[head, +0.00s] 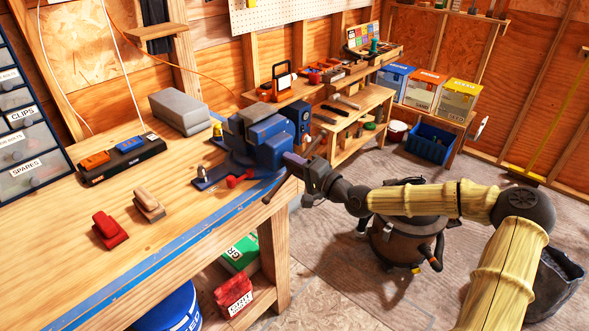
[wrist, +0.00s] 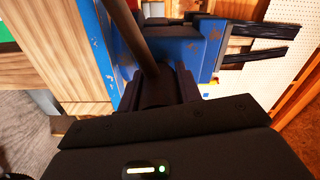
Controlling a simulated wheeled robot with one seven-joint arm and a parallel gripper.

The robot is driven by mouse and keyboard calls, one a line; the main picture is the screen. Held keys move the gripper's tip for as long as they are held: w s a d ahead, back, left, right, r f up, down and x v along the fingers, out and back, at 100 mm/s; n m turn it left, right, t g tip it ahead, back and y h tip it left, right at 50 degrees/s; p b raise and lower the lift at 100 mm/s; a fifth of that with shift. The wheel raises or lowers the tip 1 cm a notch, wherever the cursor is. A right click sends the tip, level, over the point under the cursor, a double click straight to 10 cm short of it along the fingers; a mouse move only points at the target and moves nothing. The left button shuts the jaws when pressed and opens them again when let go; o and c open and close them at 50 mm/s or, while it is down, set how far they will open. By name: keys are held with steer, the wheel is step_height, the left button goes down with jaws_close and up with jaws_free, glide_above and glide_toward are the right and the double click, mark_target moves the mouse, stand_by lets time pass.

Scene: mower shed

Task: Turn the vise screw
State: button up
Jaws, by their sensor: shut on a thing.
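The blue vise (head: 271,150) stands bolted at the right end of the wooden workbench, with its screw side facing my arm. A dark bar handle (head: 277,188) slants down and left from the screw end beyond the bench edge. In the wrist view the same handle (wrist: 138,38) runs from the top edge down to my fingers, with the blue vise body (wrist: 184,48) behind it. My gripper (head: 298,164) is shut on the vise screw at its handle, also seen in the wrist view (wrist: 158,92). The gripped part is mostly hidden by the fingers.
The workbench (head: 180,205) holds sanding blocks (head: 110,230), a black tray (head: 122,158) and a grey block (head: 180,112) left of the vise. A brown shop vacuum (head: 405,245) stands on the floor below my arm. A lower shelf unit (head: 345,120) with tools stands behind.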

steer(key=n+b, duration=0.1)
steer(key=n, duration=0.3)
steer(key=shift+a+n+b, duration=0.1)
steer(key=shift+n+b, duration=0.25)
steer(key=shift+n, duration=0.05)
steer(key=n+b, duration=0.2)
steer(key=n, duration=0.3)
steer(key=n+b, duration=0.3)
steer(key=n, duration=0.2)
steer(key=shift+n, duration=0.3)
steer(key=shift+n+b, duration=1.2)
steer(key=shift+n, duration=0.7)
steer(key=shift+w+n+b, duration=0.1)
steer(key=shift+n+b, duration=0.55)
steer(key=shift+n, duration=0.15)
steer(key=o, duration=1)
steer(key=shift+w+f, duration=0.1)
